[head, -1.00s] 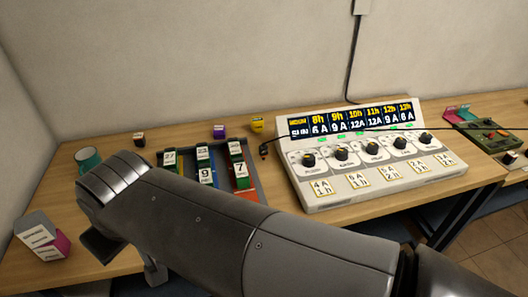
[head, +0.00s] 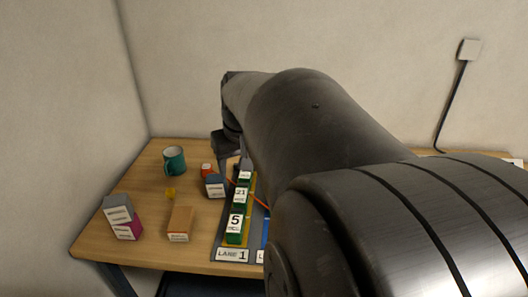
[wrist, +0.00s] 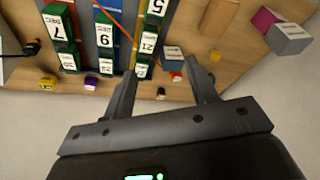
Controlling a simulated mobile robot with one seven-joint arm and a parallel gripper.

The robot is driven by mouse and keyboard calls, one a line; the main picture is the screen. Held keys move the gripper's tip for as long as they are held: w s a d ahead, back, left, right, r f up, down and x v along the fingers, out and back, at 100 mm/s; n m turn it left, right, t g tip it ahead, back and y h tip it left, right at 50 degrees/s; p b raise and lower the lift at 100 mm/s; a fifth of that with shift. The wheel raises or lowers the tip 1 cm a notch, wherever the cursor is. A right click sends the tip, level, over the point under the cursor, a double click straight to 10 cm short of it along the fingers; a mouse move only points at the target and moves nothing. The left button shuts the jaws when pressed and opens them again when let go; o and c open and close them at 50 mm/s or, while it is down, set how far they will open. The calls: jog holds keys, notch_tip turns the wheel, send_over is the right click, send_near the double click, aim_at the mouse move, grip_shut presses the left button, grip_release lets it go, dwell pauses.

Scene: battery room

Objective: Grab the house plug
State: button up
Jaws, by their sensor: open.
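In the wrist view a small black plug-like piece (wrist: 32,46) lies on the table at the left edge, beside a white casing; I cannot tell surely that it is the house plug. My gripper (wrist: 161,70) is open and empty, its fingers spread above the table's back edge, well to the right of that piece. In the head view my gripper (head: 228,152) is partly visible behind the lane tray; my arm hides the table's middle and right, including any plug there.
The lane tray (head: 221,243) holds numbered blocks. A wall socket (head: 469,50) with a black cable is at upper right. Walls close off the back and left.

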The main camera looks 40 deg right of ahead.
jog(key=d+f+m+g, duration=0.1)
jog(key=d+f, duration=0.2)
jog(key=d, duration=0.9)
jog(key=d+f+m+g, duration=0.1)
jog(key=d+f+m, duration=0.15)
jog(key=d, duration=0.95)
jog(key=shift+g+y, duration=0.4)
jog(key=shift+g, duration=0.3)
jog(key=s+d+f, duration=0.2)
jog(key=d+f, duration=0.2)
jog(key=s+d+f, duration=0.2)
jog(key=d+f, duration=0.2)
jog(key=s+d+f, duration=0.3)
jog(key=d+f, duration=0.1)
jog(key=d, duration=0.1)
jog(key=shift+w+d+f, duration=0.1)
jog(key=shift+f, duration=1.35)
jog(key=shift+w+d+f, duration=0.1)
jog(key=shift+f, duration=1.3)
jog(key=shift+c, duration=0.5)
jog(key=c, duration=1)
